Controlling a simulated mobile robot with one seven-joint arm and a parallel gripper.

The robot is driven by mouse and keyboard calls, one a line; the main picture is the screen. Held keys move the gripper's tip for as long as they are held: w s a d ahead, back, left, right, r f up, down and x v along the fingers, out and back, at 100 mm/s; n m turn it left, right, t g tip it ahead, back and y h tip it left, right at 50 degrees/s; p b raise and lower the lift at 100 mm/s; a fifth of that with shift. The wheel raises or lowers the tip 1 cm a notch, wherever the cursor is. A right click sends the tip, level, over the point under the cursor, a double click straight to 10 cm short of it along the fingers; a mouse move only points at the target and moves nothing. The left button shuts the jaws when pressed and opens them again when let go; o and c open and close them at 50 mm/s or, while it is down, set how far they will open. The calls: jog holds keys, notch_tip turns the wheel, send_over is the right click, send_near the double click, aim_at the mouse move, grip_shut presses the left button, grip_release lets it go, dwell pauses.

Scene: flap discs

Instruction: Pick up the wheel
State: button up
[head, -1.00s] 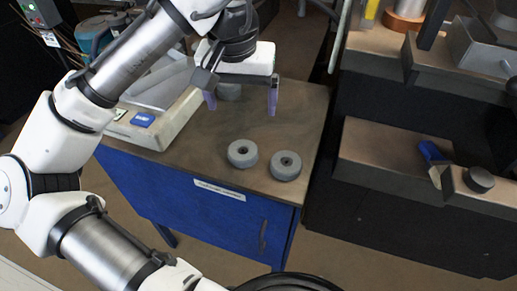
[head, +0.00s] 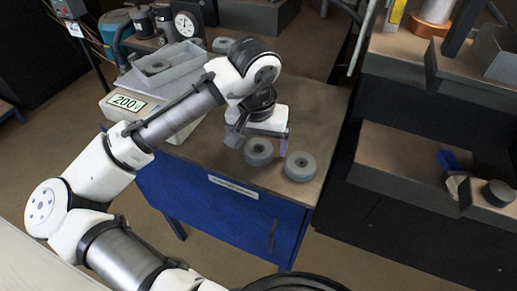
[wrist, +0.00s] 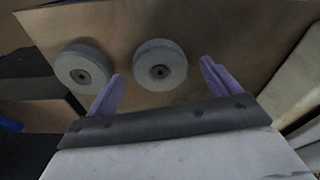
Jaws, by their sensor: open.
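Two grey wheels with dark centre holes lie flat near the front of the brown bench top (head: 318,120). The left wheel (head: 259,153) is partly under my gripper (head: 259,146) in the head view; the right wheel (head: 300,166) is just beside it. In the wrist view, my gripper (wrist: 160,70) has its purple fingers spread and empty. One wheel (wrist: 160,65) shows between the fingertips, ahead of them, and the other wheel (wrist: 83,66) lies to the left, outside them. The fingers appear apart from both wheels.
A scale (head: 126,102) reading 200 with a grey tray (head: 170,65) stands left on the bench. Another grey disc (head: 223,45) and a dial gauge (head: 186,24) are behind. A dark step-like unit (head: 400,155) stands right, across a gap.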

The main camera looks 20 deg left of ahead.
jog(key=shift+f, duration=0.4)
jog(key=shift+c, duration=0.3)
jog(key=c, duration=1.1)
